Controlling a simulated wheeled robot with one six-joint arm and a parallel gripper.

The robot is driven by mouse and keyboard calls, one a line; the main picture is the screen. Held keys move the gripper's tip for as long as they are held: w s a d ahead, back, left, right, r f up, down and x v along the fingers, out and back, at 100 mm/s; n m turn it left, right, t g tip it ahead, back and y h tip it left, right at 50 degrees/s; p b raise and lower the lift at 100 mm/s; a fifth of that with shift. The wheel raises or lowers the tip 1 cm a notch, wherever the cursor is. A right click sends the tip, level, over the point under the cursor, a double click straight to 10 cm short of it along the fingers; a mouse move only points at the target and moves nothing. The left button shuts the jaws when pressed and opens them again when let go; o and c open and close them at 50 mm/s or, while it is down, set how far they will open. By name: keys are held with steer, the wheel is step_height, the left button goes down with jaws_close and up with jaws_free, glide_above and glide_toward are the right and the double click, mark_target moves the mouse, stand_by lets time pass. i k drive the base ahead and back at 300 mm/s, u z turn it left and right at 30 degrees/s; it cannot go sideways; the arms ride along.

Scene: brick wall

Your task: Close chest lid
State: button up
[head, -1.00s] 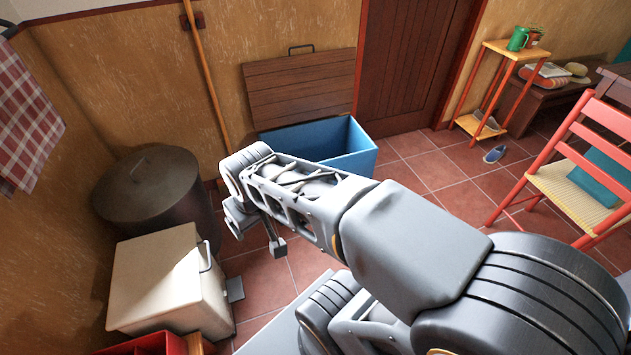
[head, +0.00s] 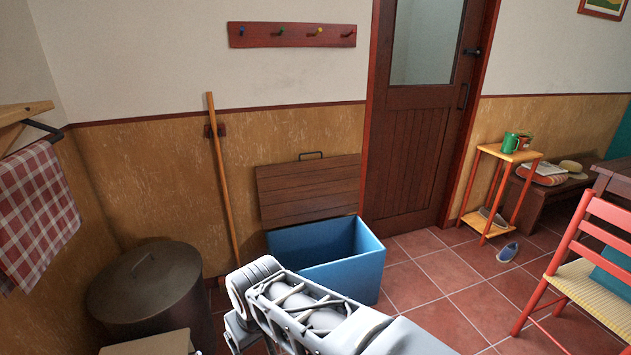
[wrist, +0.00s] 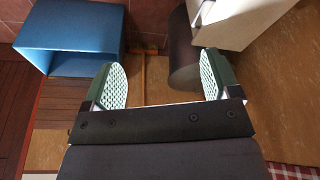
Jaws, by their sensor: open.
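The blue chest (head: 335,262) stands on the tiled floor against the wall, left of the door. Its brown plank lid (head: 308,190) is open, tilted back against the wall, with a dark handle (head: 311,154) at its top edge. The chest (wrist: 88,58) also shows at the upper left of the wrist view, with the lid's planks (wrist: 58,100) below it. My gripper (wrist: 163,80) is open, with two pale textured finger pads wide apart and nothing between them. It is apart from the lid. In the head view my arm covers the area in front of the chest.
A dark round bin (head: 150,290) stands left of the chest, with a white box (head: 150,346) before it. A broom handle (head: 222,185) leans on the wall beside the lid. A small shelf (head: 498,190) and red chair (head: 590,255) stand right. Floor right of the chest is clear.

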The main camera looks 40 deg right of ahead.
mark_target(300, 191)
steer(key=z, duration=0.5)
steer(key=k, duration=0.6)
steer(key=z, duration=1.15)
steer(key=i, duration=1.95)
steer(key=u, duration=1.1)
steer(key=i, duration=0.4)
steer(key=u, duration=0.2)
